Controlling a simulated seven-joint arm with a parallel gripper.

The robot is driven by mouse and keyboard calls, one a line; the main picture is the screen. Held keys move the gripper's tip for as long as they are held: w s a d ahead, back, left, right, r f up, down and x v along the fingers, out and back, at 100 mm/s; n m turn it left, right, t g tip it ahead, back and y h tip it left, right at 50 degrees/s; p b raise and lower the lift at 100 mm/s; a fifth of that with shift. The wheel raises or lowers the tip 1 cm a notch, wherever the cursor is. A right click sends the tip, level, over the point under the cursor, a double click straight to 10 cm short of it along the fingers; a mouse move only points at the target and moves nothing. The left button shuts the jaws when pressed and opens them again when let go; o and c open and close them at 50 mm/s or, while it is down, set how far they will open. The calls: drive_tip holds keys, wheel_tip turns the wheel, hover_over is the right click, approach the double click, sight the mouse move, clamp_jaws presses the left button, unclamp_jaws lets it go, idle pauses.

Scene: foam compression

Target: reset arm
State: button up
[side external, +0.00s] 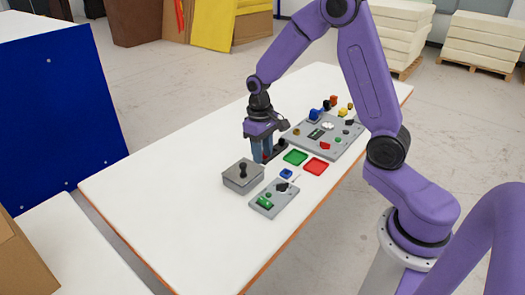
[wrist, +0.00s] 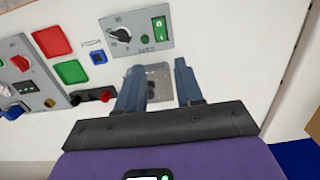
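My gripper (side external: 262,157) hangs pointing down above the white table (side external: 150,190). In the wrist view its two fingers (wrist: 158,66) are apart with nothing held between them. A grey box with a black joystick (side external: 239,181) stands just in front of the gripper in the side view. In the wrist view this grey box (wrist: 160,75) shows between and beyond the fingers, partly hidden by them. My purple arm reaches over the table from the right.
A large grey panel (side external: 322,150) with several coloured parts lies at the back right. Green (side external: 295,157) and red (side external: 316,166) squares, a blue block (side external: 286,173) and a small switch panel (side external: 264,205) lie nearby. The table's left part is bare. A blue board (side external: 60,110) stands beyond it.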

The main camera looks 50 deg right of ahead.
drive_tip(key=s+a+r+n, duration=0.4)
drive_tip(key=s+a, duration=0.1)
drive_tip(key=s, duration=0.4)
drive_tip(key=s+a+r+n, duration=0.4)
drive_tip(key=s+n, duration=0.1)
drive_tip(key=s, duration=0.4)
drive_tip(key=s+d+n+t, duration=0.1)
drive_tip(key=s+n, duration=0.2)
drive_tip(key=s, duration=0.6)
drive_tip(key=shift+r+n, duration=0.3)
drive_tip(key=shift+r, duration=0.15)
